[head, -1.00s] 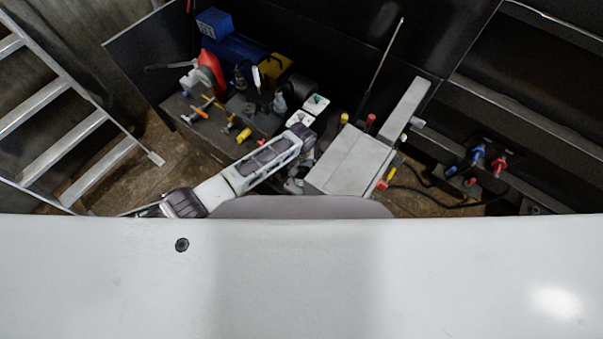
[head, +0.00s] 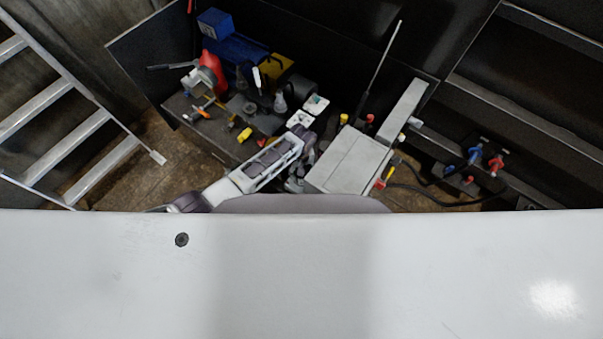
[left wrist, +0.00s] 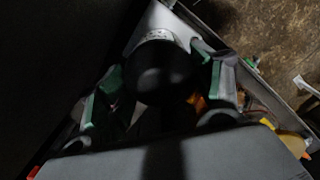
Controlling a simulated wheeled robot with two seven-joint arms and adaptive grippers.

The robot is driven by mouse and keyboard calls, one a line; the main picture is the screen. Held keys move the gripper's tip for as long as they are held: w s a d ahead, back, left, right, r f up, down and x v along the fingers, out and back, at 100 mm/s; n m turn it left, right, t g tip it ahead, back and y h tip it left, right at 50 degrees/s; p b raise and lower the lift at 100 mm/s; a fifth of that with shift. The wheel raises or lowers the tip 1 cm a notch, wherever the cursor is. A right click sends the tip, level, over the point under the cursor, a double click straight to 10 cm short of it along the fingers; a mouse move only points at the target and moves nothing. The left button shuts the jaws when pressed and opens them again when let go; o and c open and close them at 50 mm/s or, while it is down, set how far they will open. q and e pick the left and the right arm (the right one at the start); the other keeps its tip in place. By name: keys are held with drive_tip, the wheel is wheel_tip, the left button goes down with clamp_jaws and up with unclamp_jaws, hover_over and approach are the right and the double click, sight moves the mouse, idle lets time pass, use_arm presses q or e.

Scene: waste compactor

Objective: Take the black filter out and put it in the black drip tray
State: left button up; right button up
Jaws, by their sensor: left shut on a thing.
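The black filter (left wrist: 160,72), a dark round body with a pale printed band at its top end, shows in the left wrist view. My left gripper (left wrist: 163,98) has one green-and-grey finger on each side of it and is shut on it. In the head view my left gripper (head: 297,183) hangs low at the left side of a grey box, and the filter cannot be made out there. I cannot pick out the black drip tray for certain in either view. My right gripper is not in view.
The grey box (head: 350,163) stands right beside my left gripper. A dark bench (head: 195,135) behind my forearm is crowded with bottles, tools and a red can (head: 212,68). A ladder (head: 72,150) stands at the left. Black hoses (head: 435,195) lie at the right.

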use_arm(q)
drive_tip(key=n+p, duration=0.1)
drive_tip(key=n, duration=0.2)
drive_tip(key=shift+r+n+p, duration=0.15)
drive_tip(key=shift+n+p, duration=0.15)
drive_tip(key=shift+n, duration=0.4)
drive_tip(key=o, duration=1.1)
drive_tip(key=shift+c, duration=0.4)
drive_tip(key=shift+m, duration=0.3)
drive_tip(key=m+p, duration=0.1)
drive_tip(key=m, duration=0.3)
drive_tip(key=shift+m, duration=0.3)
